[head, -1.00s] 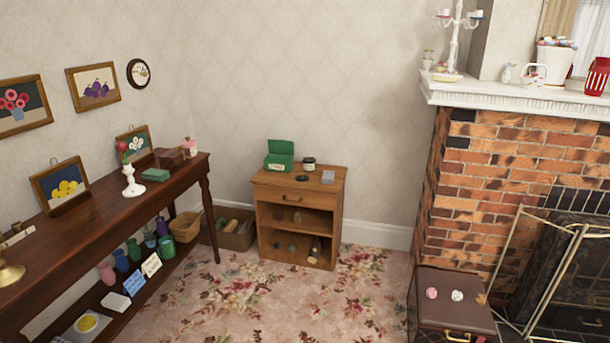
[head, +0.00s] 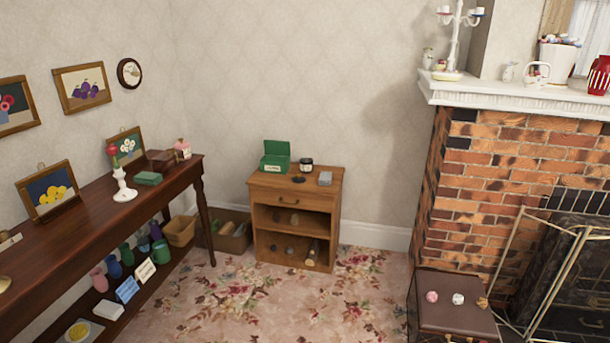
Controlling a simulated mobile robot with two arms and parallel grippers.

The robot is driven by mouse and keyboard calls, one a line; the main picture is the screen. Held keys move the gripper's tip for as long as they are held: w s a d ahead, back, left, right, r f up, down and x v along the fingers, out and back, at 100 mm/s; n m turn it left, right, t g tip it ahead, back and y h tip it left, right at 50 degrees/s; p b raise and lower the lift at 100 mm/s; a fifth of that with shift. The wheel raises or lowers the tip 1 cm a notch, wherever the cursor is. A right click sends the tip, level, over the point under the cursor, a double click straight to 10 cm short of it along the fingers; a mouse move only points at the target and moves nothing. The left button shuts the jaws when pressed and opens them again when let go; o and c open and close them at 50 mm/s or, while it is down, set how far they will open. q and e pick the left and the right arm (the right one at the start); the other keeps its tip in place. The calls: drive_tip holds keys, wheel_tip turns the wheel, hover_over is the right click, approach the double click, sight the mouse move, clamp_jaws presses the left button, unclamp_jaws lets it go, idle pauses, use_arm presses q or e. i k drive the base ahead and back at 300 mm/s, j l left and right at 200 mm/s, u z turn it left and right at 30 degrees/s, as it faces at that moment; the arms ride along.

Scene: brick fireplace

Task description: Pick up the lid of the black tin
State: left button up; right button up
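A small black tin or jar with a pale label (head: 306,165) stands on top of the wooden cabinet (head: 262,180) against the back wall. A flat, dark round piece (head: 299,179) lies just in front of it on the cabinet top. It may be a lid, but it is too small to tell. An open green box (head: 276,160) stands to the left of the tin, and a grey flat block (head: 325,178) lies to the right. Neither of my grippers shows in the head view.
A long dark table (head: 75,232) with pictures and a candlestick (head: 122,184) runs along the left. A brown case (head: 455,300) and a brick fireplace (head: 520,180) with a metal screen are on the right. Flowered carpet (head: 330,300) lies clear before the cabinet.

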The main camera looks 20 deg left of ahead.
sight(299, 178)
drive_tip(key=i+j+z, duration=0.15)
drive_tip(key=i+j, duration=0.3)
drive_tip(key=i+j+z, duration=0.15)
drive_tip(key=i+j, duration=0.3)
drive_tip(key=i+j+z, duration=0.2)
drive_tip(key=i+j, duration=0.4)
drive_tip(key=i+j+z, duration=0.15)
drive_tip(key=i+j, duration=0.25)
drive_tip(key=j, duration=0.2)
